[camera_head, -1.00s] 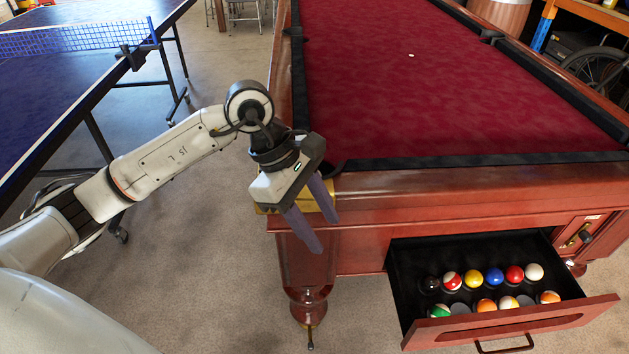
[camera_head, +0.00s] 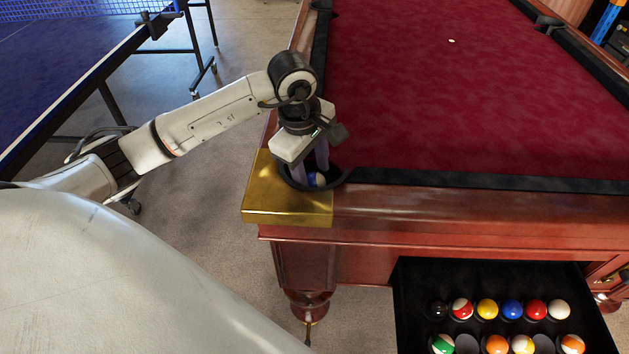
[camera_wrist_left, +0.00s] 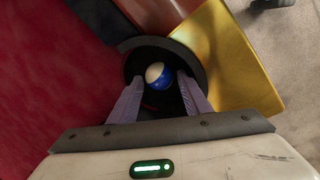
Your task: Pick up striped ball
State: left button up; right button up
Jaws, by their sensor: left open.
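A blue and white striped ball (camera_wrist_left: 158,75) sits in the dark corner pocket (camera_wrist_left: 133,50) of the pool table. In the head view the ball (camera_head: 317,180) is partly hidden by my gripper. My left gripper (camera_head: 311,172) points down into that pocket. In the left wrist view its two fingers (camera_wrist_left: 160,88) are apart, one toward each side of the ball, with space between them. I cannot tell how far down the fingertips reach beside the ball. My right gripper is in neither view.
A brass corner plate (camera_head: 285,205) and the black cushion (camera_head: 440,180) border the pocket. The red cloth (camera_head: 440,110) is mostly clear. An open black-lined drawer (camera_head: 410,290) below holds several balls and some empty cups. A blue table-tennis table (camera_head: 60,75) stands left.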

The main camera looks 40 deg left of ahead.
pick_arm(q)
jog(key=shift+w+f, duration=0.15)
jog(key=shift+f, duration=0.55)
jog(key=shift+w+f, duration=0.15)
jog(key=shift+f, duration=0.5)
jog(key=shift+r, duration=0.1)
jog(key=c, duration=0.8)
